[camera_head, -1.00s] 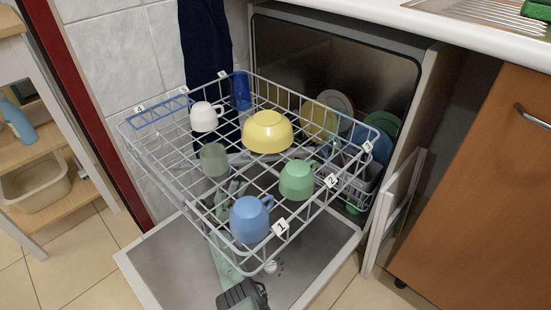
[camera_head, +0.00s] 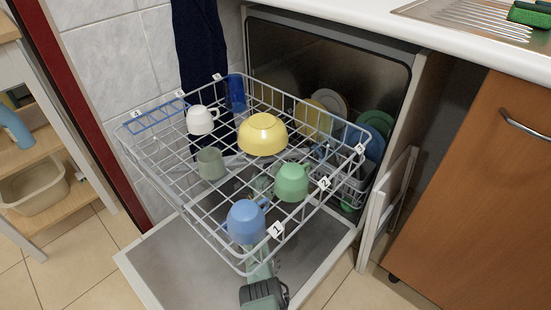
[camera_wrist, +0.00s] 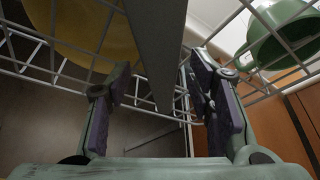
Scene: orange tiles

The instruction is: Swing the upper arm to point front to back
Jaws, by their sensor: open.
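The upper spray arm (camera_wrist: 161,60) shows in the wrist view as a long grey bar under the rack, running from the top edge down between my fingers. My gripper (camera_wrist: 163,100) is open, with one dark-padded finger on each side of the bar; I cannot tell whether either touches it. In the head view my gripper (camera_head: 262,185) reaches up from below the upper rack (camera_head: 193,222), partly hidden by wires and a blue mug (camera_head: 245,222). Most of the spray arm is hidden there by the rack and dishes.
The rack holds a yellow bowl (camera_head: 262,135), a green mug (camera_head: 291,182), a white cup (camera_head: 201,120) and a grey-green cup (camera_head: 211,163). Its wires lie close above my fingers. The open dishwasher door (camera_head: 165,265) lies below. An orange cabinet (camera_head: 490,180) stands at right.

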